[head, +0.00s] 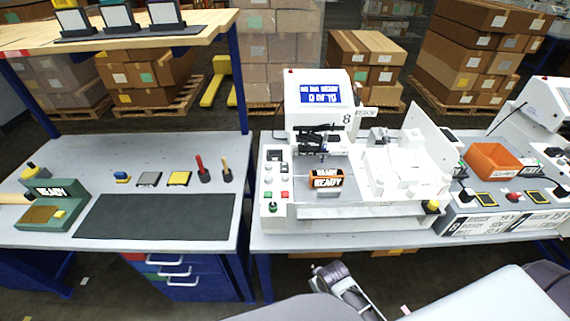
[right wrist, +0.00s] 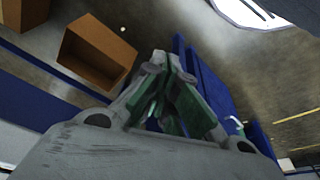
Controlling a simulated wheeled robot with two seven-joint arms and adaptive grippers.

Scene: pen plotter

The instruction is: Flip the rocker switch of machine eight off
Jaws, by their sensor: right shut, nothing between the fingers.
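Machine eight (head: 317,118) is a white machine with a blue lit screen (head: 318,94) and a black figure 8 on its front. It stands on the right-hand bench in the head view. Its left-hand panel (head: 274,181) carries a dark control (head: 274,155) at the top and small coloured buttons below. I cannot tell for sure which is the rocker switch or how it is set. My right gripper (right wrist: 172,95) is shut and empty in the right wrist view, over the floor and away from the panel. My left gripper is not in view.
An orange-and-black READY part (head: 326,181) sits on the machine's bed. An orange bin (head: 493,162) and a second machine stand at right. The left bench holds a dark mat (head: 155,216) and a green READY device (head: 52,201). A gap separates the benches.

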